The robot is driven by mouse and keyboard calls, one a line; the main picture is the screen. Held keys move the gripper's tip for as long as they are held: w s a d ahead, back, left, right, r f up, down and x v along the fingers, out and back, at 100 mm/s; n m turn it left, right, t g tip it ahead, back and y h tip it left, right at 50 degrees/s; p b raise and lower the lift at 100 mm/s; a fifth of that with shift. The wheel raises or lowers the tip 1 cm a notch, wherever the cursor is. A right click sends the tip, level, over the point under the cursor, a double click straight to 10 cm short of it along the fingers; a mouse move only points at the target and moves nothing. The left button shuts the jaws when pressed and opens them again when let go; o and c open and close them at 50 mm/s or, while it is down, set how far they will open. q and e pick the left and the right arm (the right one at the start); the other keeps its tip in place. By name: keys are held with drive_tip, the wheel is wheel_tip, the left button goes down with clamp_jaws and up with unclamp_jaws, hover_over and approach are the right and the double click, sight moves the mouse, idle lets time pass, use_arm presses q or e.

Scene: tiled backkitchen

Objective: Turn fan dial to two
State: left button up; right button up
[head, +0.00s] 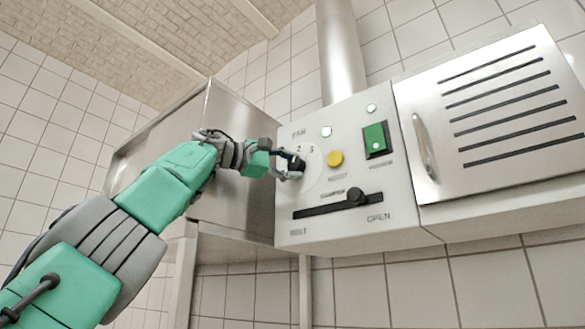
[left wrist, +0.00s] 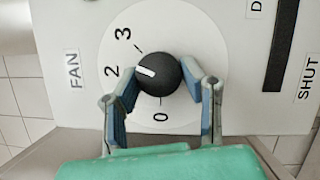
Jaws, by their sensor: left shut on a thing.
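The fan dial (left wrist: 170,67) is a round black knob with a white pointer mark, on a white disc (left wrist: 208,38) marked 0, 2 and 3 beside the word FAN. In the left wrist view the white mark points left, toward the 2. The 1 is not visible. My left gripper (left wrist: 161,78) has one finger on each side of the knob and is shut on it. In the head view my left gripper (head: 291,166) reaches the dial at the panel's left side and hides most of it. My right gripper is not in view.
The control panel (head: 384,213) also carries a yellow button (head: 335,158), a green switch (head: 376,140) and a black slider knob (head: 355,196) in a slot. A slotted steel door (head: 500,110) is at the right. A metal cabinet (head: 240,125) stands behind my left arm.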

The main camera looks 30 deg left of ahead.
use_arm(q)
drive_tip(key=shift+f, duration=0.15)
drive_tip(key=o, duration=1.1)
drive_tip(key=shift+o, duration=0.2)
drive_tip(key=shift+s+a, duration=0.1)
drive_tip(key=shift+s+a, duration=0.15)
drive_tip(key=shift+s, duration=0.05)
drive_tip(key=v, duration=0.6)
drive_tip(key=shift+s+a, duration=0.2)
drive_tip(key=shift+s, duration=0.15)
